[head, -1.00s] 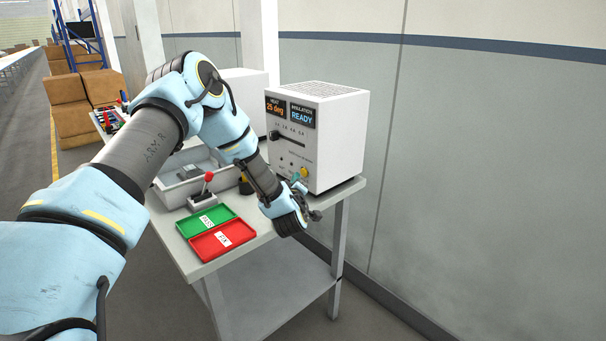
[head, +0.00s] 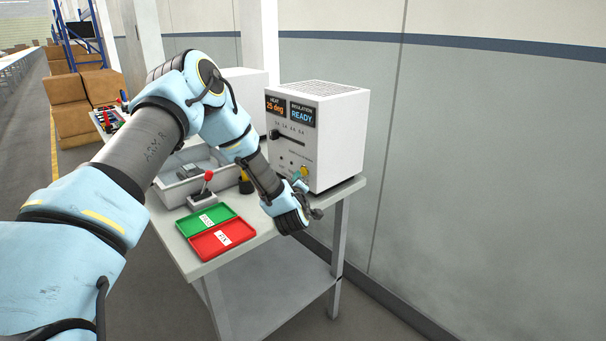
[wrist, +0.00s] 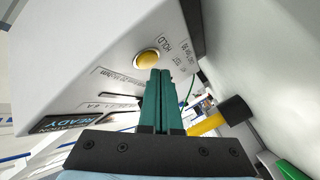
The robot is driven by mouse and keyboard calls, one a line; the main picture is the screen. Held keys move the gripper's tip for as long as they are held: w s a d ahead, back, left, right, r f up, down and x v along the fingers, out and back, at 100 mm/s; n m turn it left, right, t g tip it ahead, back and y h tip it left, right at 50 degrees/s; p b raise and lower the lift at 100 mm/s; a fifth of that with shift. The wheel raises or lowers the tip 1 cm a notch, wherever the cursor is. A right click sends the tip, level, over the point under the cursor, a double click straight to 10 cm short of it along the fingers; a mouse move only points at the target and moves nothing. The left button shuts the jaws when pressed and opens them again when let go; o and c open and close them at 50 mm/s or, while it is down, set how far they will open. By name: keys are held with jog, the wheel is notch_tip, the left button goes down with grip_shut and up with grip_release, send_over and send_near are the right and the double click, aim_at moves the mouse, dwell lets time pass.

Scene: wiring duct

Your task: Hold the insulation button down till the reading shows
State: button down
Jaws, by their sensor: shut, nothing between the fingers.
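The white tester box (head: 335,140) stands on the bench against the wall, its front towards the left. Its insulation display (head: 303,115) reads READY and its heat display (head: 276,107) reads 25 deg. The yellow button (wrist: 147,60), beside the word HOLD, shows in the wrist view just past my fingertips. My gripper (wrist: 163,74) is shut and empty, its green fingers pointing at the box face near the button. Whether the tips touch the button or box I cannot tell. In the head view my gripper (head: 300,178) is at the lower front of the box.
A green tray (head: 206,219) and a red tray (head: 224,239) lie at the near bench edge. A red-knobbed lever (head: 207,181) and a grey bin (head: 176,189) stand behind them. The wall is close on the right.

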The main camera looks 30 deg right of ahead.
jog(key=shift+d, duration=0.2)
jog(key=shift+w+d+b, duration=0.1)
jog(key=shift+d+b, duration=0.25)
jog(key=shift+b, duration=0.05)
dwell(0.6)
jog(key=shift+a, duration=0.1)
dwell(3.9)
jog(key=shift+a, duration=0.7)
jog(key=shift+s+a, duration=0.2)
jog(key=shift+a, duration=0.6)
jog(key=shift+s+a, duration=0.25)
jog(key=shift+a, duration=0.6)
jog(key=shift+s+a, duration=0.2)
jog(key=shift+a, duration=0.6)
